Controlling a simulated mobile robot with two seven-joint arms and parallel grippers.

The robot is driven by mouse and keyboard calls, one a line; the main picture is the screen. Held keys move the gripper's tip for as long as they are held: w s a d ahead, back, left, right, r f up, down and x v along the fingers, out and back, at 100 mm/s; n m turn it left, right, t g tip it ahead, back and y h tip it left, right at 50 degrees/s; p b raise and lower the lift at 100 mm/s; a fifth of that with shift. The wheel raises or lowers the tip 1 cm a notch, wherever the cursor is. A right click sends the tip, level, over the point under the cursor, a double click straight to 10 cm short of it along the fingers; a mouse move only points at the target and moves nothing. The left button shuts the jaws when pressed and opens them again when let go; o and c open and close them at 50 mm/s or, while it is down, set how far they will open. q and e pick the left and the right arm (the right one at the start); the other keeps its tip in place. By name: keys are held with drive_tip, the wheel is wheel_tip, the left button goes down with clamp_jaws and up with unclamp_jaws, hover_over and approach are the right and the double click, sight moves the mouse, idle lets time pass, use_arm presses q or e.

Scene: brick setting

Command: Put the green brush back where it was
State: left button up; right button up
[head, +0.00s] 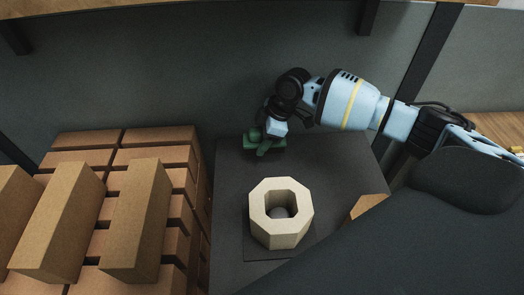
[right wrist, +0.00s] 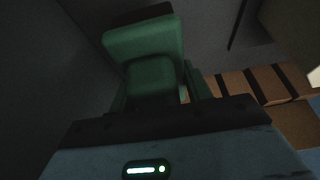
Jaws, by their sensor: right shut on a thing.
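The green brush (head: 252,144) is at the back left of the dark grey table top (head: 340,165), close to the wall. My right gripper (head: 266,140) reaches in from the right and is shut on the brush. The gripper partly hides the brush in the head view. In the right wrist view the green brush (right wrist: 148,62) fills the space between the fingers. I cannot tell whether the brush touches the table. My left gripper is not in view.
A pale octagonal block (head: 281,238) with a hole and a round thing inside stands in front of the brush. Stacked bricks (head: 75,155) stand at the left, with larger tan blocks (head: 140,215) on them. A tan piece (head: 368,205) lies at the right. A shelf edge (head: 200,12) runs above.

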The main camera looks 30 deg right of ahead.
sight(262, 159)
drive_tip(key=shift+f, duration=2.45)
drive_tip(key=shift+f, duration=0.2)
drive_tip(key=o, duration=0.9)
drive_tip(key=shift+r, duration=0.1)
drive_tip(key=v, duration=1.2)
drive_tip(key=shift+s+r, duration=0.1)
drive_tip(key=shift+r, duration=0.05)
